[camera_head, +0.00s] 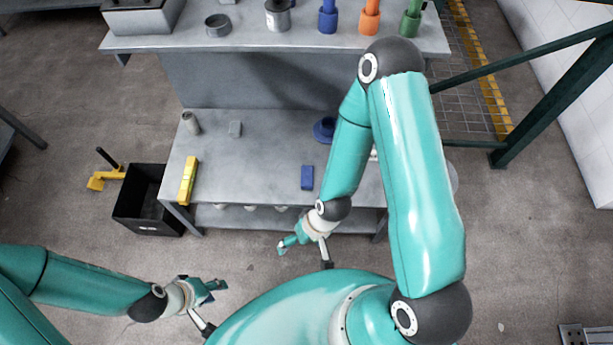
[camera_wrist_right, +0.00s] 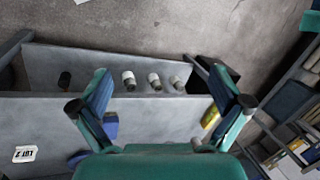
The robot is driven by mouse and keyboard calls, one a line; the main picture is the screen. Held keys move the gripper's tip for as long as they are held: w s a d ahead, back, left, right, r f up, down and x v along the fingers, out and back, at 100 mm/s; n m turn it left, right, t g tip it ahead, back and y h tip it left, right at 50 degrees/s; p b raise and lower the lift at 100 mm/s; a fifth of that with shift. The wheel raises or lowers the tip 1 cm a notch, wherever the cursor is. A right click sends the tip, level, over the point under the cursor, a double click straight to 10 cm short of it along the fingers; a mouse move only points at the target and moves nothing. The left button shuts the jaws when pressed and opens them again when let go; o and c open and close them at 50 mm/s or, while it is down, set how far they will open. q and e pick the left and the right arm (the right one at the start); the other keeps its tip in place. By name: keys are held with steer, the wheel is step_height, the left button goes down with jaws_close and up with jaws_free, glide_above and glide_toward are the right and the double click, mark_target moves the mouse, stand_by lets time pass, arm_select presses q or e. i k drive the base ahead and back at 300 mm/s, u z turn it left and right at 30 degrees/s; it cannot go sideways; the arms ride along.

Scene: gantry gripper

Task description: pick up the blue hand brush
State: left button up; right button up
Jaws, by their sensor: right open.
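A small blue block-shaped thing, which I take to be the blue hand brush (camera_head: 307,178), lies on the grey lower table near its front edge. In the right wrist view the brush (camera_wrist_right: 111,126) shows partly behind one finger. My right gripper (camera_head: 283,247) is in front of the table edge, to the lower left of the brush and apart from it. In its wrist view the right gripper (camera_wrist_right: 160,92) has its fingers wide apart with nothing between them. My left gripper (camera_head: 214,288) hangs over the floor at lower left; its finger gap is unclear.
A black crate (camera_head: 148,205) stands at left. Several cylinders sit on the undershelf.

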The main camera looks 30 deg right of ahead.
mark_target(308, 171)
steer(key=z, duration=0.35)
steer(key=i, duration=0.15)
steer(key=u, duration=2.3)
steer(key=i, duration=0.6)
steer(key=z, duration=4.05)
steer(key=k, duration=0.15)
steer(key=u, duration=1.5)
steer(key=i, duration=0.5)
steer(key=u, duration=0.15)
